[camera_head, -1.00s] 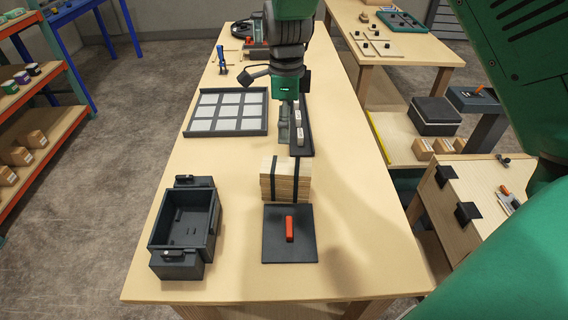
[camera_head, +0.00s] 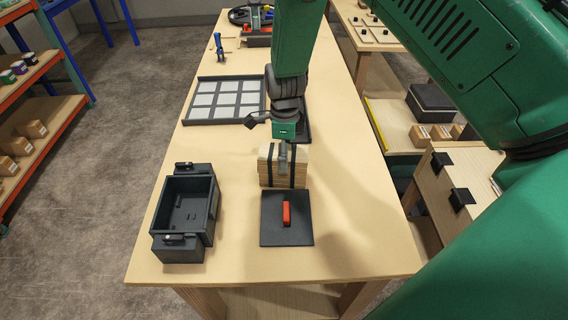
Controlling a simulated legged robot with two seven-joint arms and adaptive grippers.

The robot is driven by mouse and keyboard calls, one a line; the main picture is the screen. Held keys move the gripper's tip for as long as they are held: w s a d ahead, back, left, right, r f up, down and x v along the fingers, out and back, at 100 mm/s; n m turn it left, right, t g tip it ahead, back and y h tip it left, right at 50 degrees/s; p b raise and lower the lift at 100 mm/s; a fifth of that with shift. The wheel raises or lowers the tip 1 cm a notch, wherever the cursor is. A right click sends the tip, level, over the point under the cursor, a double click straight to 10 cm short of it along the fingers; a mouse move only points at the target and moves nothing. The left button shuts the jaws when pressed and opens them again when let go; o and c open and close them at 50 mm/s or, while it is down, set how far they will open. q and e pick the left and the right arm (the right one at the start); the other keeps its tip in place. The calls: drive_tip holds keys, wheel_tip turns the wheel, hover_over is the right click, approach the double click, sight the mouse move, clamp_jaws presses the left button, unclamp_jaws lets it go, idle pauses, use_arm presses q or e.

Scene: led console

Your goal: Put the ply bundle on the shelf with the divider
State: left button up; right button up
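The ply bundle (camera_head: 269,172), a stack of light wood pieces with two black straps, sits on the long wooden table behind a dark square plate with a red handle. My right gripper (camera_head: 283,160) comes down from above at the top of the bundle. A grey finger overlaps the bundle's upper middle; the other finger is hidden, so I cannot tell its opening or grip. My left gripper is out of view. A low shelf (camera_head: 396,136) with a yellow strip on its edge shows at the right; I cannot make out a divider for certain.
A dark open bin (camera_head: 158,211) stands left of the bundle. The dark plate (camera_head: 268,232) lies just in front of the bundle. A framed tile tray (camera_head: 190,111) lies behind. A dark box (camera_head: 432,101) and small cartons occupy the right shelf. The table's right front is clear.

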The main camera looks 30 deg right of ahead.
drive_tip(key=shift+w+a+f, duration=0.1)
drive_tip(key=shift+f, duration=0.05)
drive_tip(key=shift+a, duration=0.35)
drive_tip(key=c, duration=1.8)
drive_tip(key=shift+d+r, duration=0.2)
drive_tip(key=shift+r, duration=0.05)
drive_tip(key=shift+r, duration=0.25)
wheel_tip(320, 180, up, 8)
drive_tip(key=shift+r+b, duration=0.25)
drive_tip(key=shift+b, duration=0.2)
drive_tip(key=shift+a+r, duration=0.1)
drive_tip(key=shift+r, duration=0.3)
